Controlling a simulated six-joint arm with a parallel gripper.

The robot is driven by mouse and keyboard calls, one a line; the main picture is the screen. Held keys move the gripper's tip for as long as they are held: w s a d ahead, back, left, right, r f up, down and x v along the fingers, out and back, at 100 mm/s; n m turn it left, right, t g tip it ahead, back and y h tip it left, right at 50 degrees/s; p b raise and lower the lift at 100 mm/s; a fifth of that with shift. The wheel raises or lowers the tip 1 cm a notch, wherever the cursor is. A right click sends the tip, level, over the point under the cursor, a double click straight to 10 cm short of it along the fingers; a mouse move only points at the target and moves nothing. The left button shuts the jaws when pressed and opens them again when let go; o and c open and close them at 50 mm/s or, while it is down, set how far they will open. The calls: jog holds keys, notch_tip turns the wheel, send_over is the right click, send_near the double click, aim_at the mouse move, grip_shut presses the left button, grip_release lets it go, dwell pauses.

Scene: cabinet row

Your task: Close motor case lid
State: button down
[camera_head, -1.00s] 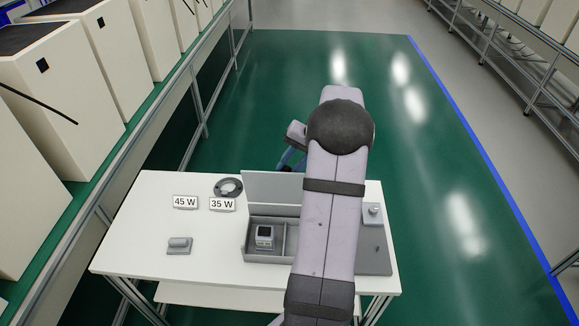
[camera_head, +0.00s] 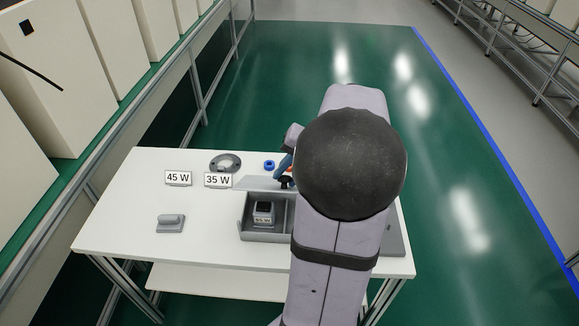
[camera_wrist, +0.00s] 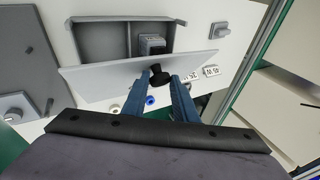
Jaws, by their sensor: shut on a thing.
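The grey motor case (camera_head: 262,230) stands open on the white table, and its wall also shows in the wrist view (camera_wrist: 95,22). A small dark motor (camera_head: 263,212) sits in its left compartment; the wrist view shows it too (camera_wrist: 152,43). The grey lid (camera_head: 258,184) is tilted over the case's far side, and in the wrist view it crosses in front of the case (camera_wrist: 110,78). My gripper (camera_wrist: 164,84), with blue fingers, is shut on the black knob (camera_wrist: 158,74) on the lid. In the head view my gripper (camera_head: 286,172) is partly hidden by my arm.
Signs reading 45 W (camera_head: 178,178) and 35 W (camera_head: 218,180) stand left of the case. A round grey flange (camera_head: 225,163) and a blue ring (camera_head: 269,164) lie behind. A grey block (camera_head: 171,223) sits at left. A grey plate (camera_head: 394,235) lies right, mostly behind my arm.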

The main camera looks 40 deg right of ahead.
jog(key=shift+s+a+f+n+t+h+b, duration=0.2)
jog(key=shift+s+a+f+t+h+b, duration=0.35)
jog(key=shift+f+b, duration=0.95)
jog(key=shift+s+a+f+n+t+h+b, duration=0.25)
jog(key=shift+s+a+f+t+b, duration=0.4)
jog(key=shift+f+b, duration=0.85)
jog(key=shift+s+a+f+n+t+h+b, duration=0.15)
jog(key=shift+s+a+f+t+h+b, duration=0.55)
jog(key=shift+b, duration=1.15)
jog(key=shift+f+g, duration=0.3)
jog(key=shift+f, duration=0.05)
jog(key=c, duration=1.7)
grip_release()
jog(key=shift+a, duration=0.15)
jog(key=shift+c, duration=0.2)
jog(key=shift+r, duration=0.1)
jog(key=shift+r, duration=0.2)
notch_tip(320, 180, up, 10)
jog(key=p, duration=1)
jog(key=shift+f, duration=0.2)
